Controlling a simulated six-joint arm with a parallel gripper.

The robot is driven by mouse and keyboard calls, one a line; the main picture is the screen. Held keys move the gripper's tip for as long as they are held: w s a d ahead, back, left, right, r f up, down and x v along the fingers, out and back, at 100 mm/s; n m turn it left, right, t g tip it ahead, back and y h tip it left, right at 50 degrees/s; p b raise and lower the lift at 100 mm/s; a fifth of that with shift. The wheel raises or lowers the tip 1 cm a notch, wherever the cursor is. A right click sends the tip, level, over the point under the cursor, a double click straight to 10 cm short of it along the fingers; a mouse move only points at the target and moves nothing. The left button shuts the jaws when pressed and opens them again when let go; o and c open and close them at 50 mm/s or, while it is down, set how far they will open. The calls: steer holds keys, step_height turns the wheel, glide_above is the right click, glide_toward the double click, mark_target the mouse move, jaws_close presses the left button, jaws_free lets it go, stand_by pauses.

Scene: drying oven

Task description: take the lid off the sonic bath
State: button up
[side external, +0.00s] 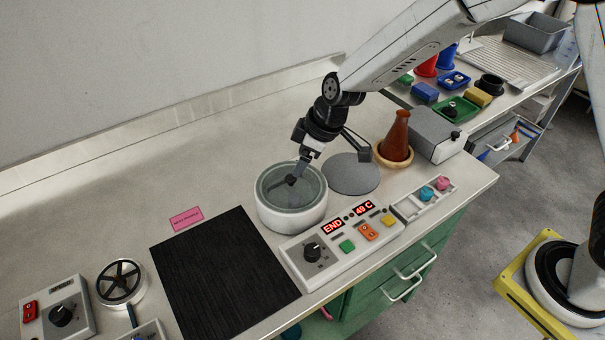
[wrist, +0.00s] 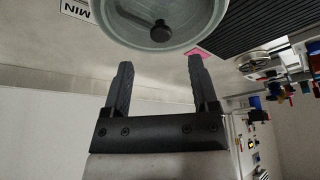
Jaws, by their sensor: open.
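The sonic bath (side external: 292,219) is a round white tub on the bench. Its translucent grey-green lid (side external: 312,190) sits on top, with a black knob (side external: 291,180) at the middle. My gripper (side external: 299,170) is over the lid, pointing down close to the knob; in the side view it partly overlaps the lid. In the wrist view the open, empty gripper (wrist: 159,62) has its fingers apart, with the knob (wrist: 160,31) beyond the fingertips and lined up between them. The lid (wrist: 190,17) is cut off by the top edge there.
A flat grey disc (side external: 353,176) lies right of the bath, with an orange-brown flask (side external: 396,138) in a ring and a grey box (side external: 434,133) beyond. A control panel (side external: 327,268) is in front. A black mat (side external: 222,275) lies to the left; bare bench is behind.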

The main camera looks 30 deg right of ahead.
mark_target(291, 177)
steer(key=shift+w+a+f, duration=0.1)
steer(key=shift+f, duration=0.15)
steer(key=shift+x, duration=2.6)
jaws_close()
